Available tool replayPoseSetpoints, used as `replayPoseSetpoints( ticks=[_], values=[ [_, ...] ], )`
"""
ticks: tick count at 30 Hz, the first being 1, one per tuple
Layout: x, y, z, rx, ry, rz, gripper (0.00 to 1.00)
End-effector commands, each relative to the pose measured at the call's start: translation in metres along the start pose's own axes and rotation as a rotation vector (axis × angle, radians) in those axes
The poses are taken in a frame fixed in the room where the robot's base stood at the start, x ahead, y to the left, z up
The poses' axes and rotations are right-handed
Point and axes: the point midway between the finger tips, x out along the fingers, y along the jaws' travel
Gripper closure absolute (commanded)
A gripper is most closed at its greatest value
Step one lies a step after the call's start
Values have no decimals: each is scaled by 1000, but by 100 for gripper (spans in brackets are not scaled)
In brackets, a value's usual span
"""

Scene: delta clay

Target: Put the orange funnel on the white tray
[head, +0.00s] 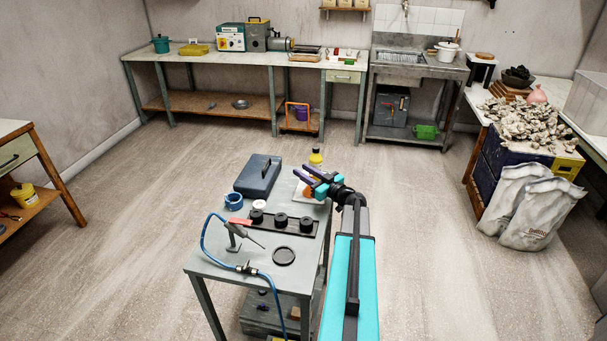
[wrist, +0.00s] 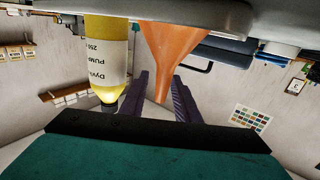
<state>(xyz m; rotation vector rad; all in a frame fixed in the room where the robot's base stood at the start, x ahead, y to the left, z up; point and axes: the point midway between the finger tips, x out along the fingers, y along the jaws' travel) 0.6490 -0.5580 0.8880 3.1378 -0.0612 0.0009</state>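The orange funnel (wrist: 174,50) stands wide end down, with its narrow spout up, in the wrist view, which is upside down. In the head view only a bit of orange (head: 308,190) shows below my gripper (head: 302,172), at the far right corner of the grey cart. My gripper (wrist: 161,78) is open, its two purple fingers apart. The spout is close to the right finger in the picture, with a gap to the left one; I cannot tell if it touches. A pale, round-edged surface (wrist: 232,14) is under the funnel; it may be the white tray, mostly hidden.
A yellow bottle (head: 316,158) with a white label stands close beside the funnel and also shows in the wrist view (wrist: 108,60). A blue-grey case (head: 258,176), blue tape (head: 234,201) and a black-knobbed rack (head: 283,222) crowd the cart. Open floor surrounds it.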

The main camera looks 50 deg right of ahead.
Motion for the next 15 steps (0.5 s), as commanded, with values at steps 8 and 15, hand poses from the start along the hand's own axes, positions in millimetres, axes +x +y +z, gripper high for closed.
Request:
replayPoseSetpoints(
  ticks=[8,15],
  values=[
    [-9,0,0,0,0,2,71],
    [-37,0,0,-1,-1,3,71]
  ],
)
